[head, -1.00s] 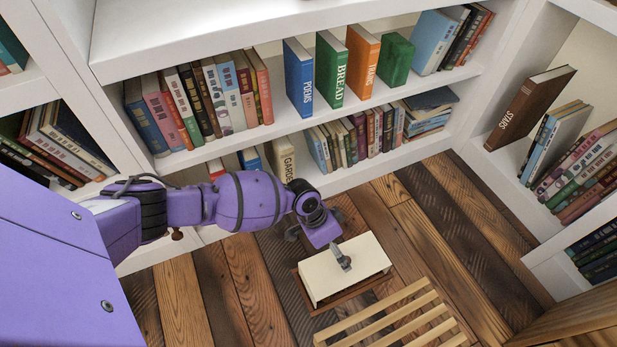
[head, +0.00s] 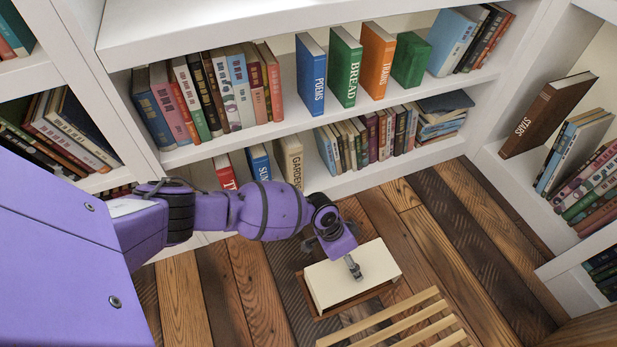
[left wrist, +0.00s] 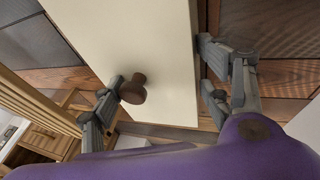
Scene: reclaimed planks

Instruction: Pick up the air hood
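A cream box-like thing with a brown base (head: 368,263) sits low over the plank floor; it is the only thing here that may be the air hood, and I cannot tell for sure. In the left wrist view its pale face (left wrist: 165,55) carries a round brown knob (left wrist: 133,89). My left gripper (head: 331,255) is at the box's back edge, one finger over its top and the other partly hidden behind it. In the left wrist view the fingers (left wrist: 165,82) stand wide apart, with the face and knob between. I see no clear grip. My right gripper is out of view.
A slatted wooden piece (head: 400,325) stands close in front of the box. White bookshelves (head: 290,132) with several books stand behind, and another shelf (head: 495,165) is at the right. Bare plank floor (head: 450,240) lies right of the box.

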